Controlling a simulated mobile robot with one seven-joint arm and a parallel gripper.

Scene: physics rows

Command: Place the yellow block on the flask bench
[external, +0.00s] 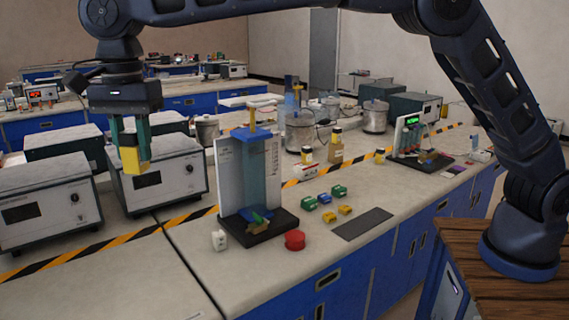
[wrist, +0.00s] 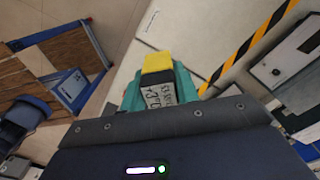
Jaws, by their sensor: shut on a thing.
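The yellow block (external: 131,160) is held in my gripper (external: 130,146) at the left of the external view, in the air above the near bench (external: 135,262) and in front of a grey instrument box. My gripper's teal fingers (wrist: 159,88) are shut on the block, which also shows in the wrist view (wrist: 157,62) with a yellow end and a dark, white-labelled side. I cannot tell which bench is the flask bench. Other benches with blue fronts (external: 205,101) stand farther back.
Grey instrument boxes (external: 157,188) stand close behind my gripper. A tall stand with a blue column (external: 250,170), a red button (external: 295,240) and small green and yellow blocks (external: 338,191) are to the right. Black-and-yellow tape (external: 90,251) crosses the bench; its front-left top is clear.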

